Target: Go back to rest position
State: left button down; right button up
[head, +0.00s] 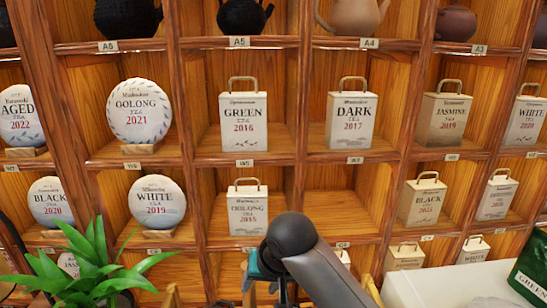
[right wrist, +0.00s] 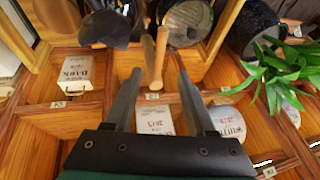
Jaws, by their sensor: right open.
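My right arm (head: 305,258) comes in at the bottom middle of the head view, its dark elbow in front of the shelf. My right gripper shows in the right wrist view (right wrist: 158,76), with its two grey fingers spread apart. No tea box or cake is held in it. A wooden rod (right wrist: 157,60) shows between the fingertips; I cannot tell how far beyond them it is. A white tea box (right wrist: 155,118) stands in a compartment behind the fingers. My left gripper is not in view.
The wooden shelf (head: 298,118) holds boxed teas, such as the Green 2016 box (head: 244,122), and round cakes, such as Oolong 2021 (head: 139,112). One compartment (head: 340,205) is empty. A plant (head: 90,265) stands front left, a white surface (head: 450,285) front right.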

jog(key=s+d+f+h, duration=0.1)
jog(key=s+d+f, duration=0.3)
jog(key=s+d, duration=0.3)
jog(key=s+d+f+n+h, duration=0.1)
jog(key=s+d+f, duration=0.2)
jog(key=s+d, duration=0.5)
jog(key=s+d+f+h, duration=0.1)
jog(key=s+d+f, duration=0.3)
jog(key=s, duration=0.6)
notch_tip(320, 180, down, 34)
jog(key=s+g+b, duration=0.2)
jog(key=b, duration=0.9)
jog(key=s+d+f+b, duration=0.1)
jog(key=s+f+b, duration=0.3)
jog(key=s+f, duration=0.3)
jog(key=s+d+f+g+b, duration=0.1)
jog(key=s+f+b, duration=0.3)
jog(key=s+f, duration=0.4)
notch_tip(320, 180, down, 7)
jog(key=shift+s+d+r+n+b, duration=0.15)
jog(key=shift+d+n+b, duration=0.15)
jog(key=shift+d+b, duration=0.15)
